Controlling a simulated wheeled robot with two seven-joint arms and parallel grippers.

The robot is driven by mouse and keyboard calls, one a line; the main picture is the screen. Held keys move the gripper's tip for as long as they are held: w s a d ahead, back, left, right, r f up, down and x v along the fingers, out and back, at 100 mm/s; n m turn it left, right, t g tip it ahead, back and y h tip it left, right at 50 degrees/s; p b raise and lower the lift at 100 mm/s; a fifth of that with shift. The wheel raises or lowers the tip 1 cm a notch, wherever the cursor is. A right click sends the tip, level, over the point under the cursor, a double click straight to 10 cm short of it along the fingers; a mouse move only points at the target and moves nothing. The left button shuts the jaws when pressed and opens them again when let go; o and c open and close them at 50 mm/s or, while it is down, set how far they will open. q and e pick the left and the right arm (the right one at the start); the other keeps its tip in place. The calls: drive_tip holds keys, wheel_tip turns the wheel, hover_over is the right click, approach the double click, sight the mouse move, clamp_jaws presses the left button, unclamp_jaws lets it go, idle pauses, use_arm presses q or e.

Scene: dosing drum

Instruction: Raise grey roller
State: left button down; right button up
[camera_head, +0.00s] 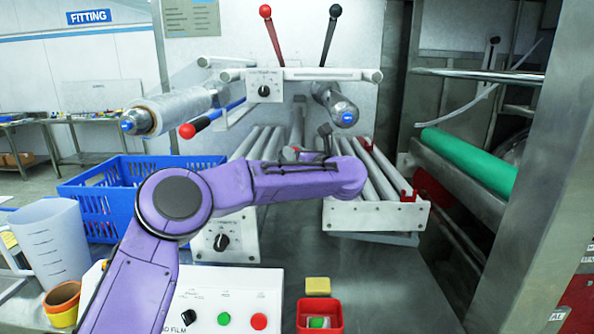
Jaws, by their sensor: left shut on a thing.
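A grey roller (335,103) with a blue end cap sticks out toward me from the upper right of the white machine panel. A grey bar (298,122) hangs below the panel, left of this roller, with a bit of red at its lower end. My left arm reaches in across the middle. My left gripper (297,153) is dark, behind and above my purple forearm, at the red lower end of the bar. It looks shut on this handle, but the forearm hides most of the contact. My right gripper is not in view.
Red-knobbed (272,38) and black-knobbed (330,38) levers stand above. A blue crate (95,205), control box (235,300) and red bin (320,312) stand nearby. A green roller (468,160) is at right.

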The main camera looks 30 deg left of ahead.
use_arm(q)
drive_tip(key=shift+r, duration=0.35)
drive_tip(key=c, duration=0.8)
unclamp_jaws()
drive_tip(key=shift+o, duration=0.2)
drive_tip(key=shift+d, duration=0.1)
drive_tip(key=b+v, duration=0.4)
drive_tip(key=v, duration=0.6)
drive_tip(key=shift+s, duration=0.2)
